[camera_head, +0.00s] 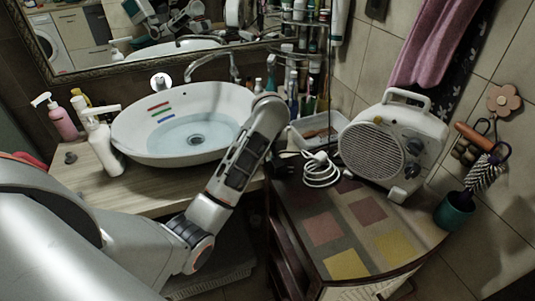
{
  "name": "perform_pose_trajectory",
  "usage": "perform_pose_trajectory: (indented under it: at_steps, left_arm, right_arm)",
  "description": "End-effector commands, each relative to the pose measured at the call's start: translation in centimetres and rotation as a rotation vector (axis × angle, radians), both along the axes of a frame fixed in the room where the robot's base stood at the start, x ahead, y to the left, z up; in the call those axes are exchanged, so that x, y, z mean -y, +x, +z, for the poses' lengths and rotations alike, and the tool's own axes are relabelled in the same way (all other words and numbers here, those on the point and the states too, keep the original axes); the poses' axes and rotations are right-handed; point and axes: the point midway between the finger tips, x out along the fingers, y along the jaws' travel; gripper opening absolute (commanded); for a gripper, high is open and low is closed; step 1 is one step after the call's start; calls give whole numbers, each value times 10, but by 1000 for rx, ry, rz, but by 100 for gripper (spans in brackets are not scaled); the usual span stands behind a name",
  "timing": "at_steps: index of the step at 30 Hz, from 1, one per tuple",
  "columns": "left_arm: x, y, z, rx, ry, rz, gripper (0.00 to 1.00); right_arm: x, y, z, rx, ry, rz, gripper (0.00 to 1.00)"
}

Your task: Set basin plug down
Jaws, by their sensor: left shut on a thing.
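My left arm reaches in from the left and bends at a wrist beside the basin's right rim. My left gripper (284,165) shows only as a small dark shape below that wrist, by the counter's right end. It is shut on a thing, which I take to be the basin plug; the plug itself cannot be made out. The white oval basin (135,117) stands on the wooden counter (88,182) and holds bluish water. A dark drain spot shows under the water. My right gripper is not in view.
Soap bottles (104,144) and a small dark grey object (70,157) stand left of the basin. A white heater (392,143) and coiled white cord (320,172) sit on the patterned cabinet top (366,211). A grey tray (318,128) and bottles stand behind. The cabinet's front is clear.

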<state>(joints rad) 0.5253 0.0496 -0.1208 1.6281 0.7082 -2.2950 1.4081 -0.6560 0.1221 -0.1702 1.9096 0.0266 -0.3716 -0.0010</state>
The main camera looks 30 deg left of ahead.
Motion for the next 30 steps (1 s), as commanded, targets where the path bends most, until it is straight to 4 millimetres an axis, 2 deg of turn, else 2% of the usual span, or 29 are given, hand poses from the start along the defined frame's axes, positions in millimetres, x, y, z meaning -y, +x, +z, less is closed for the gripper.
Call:
perform_pose_trajectory:
  at_steps: [6, 16, 17, 18, 30]
  left_arm:
    - [4, -5, -5, 1, -1, 1, 0]
    - [3, -5, -9, 0, -1, 2, 0]
    - [3, -5, -9, 0, -1, 2, 22]
    - [3, -5, -9, 0, -1, 2, 31]
    - [3, -5, -5, 2, -1, 1, 31]
  right_arm:
    - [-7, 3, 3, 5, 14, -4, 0]
    - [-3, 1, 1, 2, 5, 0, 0]
    - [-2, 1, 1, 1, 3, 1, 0]
    - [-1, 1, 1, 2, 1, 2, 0]
    - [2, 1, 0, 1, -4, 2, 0]
